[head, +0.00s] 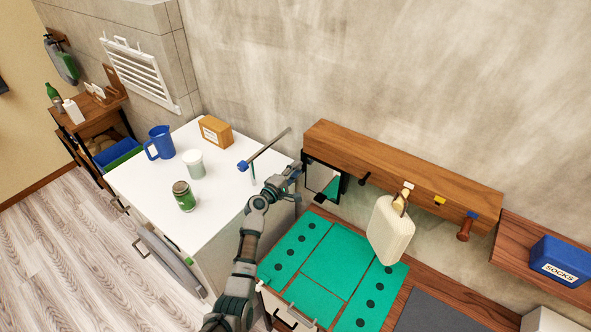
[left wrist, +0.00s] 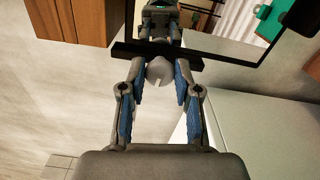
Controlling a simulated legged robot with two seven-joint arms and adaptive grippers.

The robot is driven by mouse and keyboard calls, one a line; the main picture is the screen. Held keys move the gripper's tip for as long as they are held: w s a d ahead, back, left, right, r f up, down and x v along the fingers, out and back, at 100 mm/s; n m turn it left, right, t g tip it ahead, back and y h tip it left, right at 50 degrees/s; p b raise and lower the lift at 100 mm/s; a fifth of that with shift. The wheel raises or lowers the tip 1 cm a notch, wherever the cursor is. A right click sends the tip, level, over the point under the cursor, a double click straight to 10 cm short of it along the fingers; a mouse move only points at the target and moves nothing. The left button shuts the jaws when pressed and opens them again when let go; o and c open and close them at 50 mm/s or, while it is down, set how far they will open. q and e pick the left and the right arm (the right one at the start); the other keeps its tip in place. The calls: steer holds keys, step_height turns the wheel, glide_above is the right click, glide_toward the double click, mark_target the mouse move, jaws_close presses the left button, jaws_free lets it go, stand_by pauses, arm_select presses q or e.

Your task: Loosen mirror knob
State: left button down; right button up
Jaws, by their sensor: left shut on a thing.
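The mirror (head: 322,180) is a small dark-framed panel hanging under the left end of the wooden wall shelf. Its reflective face shows green. In the left wrist view the black mirror frame (left wrist: 208,58) crosses beyond my fingers. A pale grey round knob (left wrist: 158,72) with a light line on its face sits in front of that frame. My left gripper (head: 292,179) reaches the mirror's left side; in the left wrist view its blue-padded fingers (left wrist: 157,88) are shut on the knob, one on each side. The knob is hidden in the head view. My right gripper is not in view.
A white counter (head: 222,210) at left holds a blue jug (head: 159,142), a white cup (head: 194,164) and a green jar (head: 184,197). A green mat (head: 318,281) lies below.

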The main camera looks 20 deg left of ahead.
arm_select(q)
steer(key=shift+f+n, duration=0.2)
steer(key=shift+n, duration=0.6)
steer(key=c, duration=0.8)
jaws_free()
steer(key=shift+f, duration=0.1)
steer(key=shift+w+a, duration=0.1)
steer(key=v, duration=1.2)
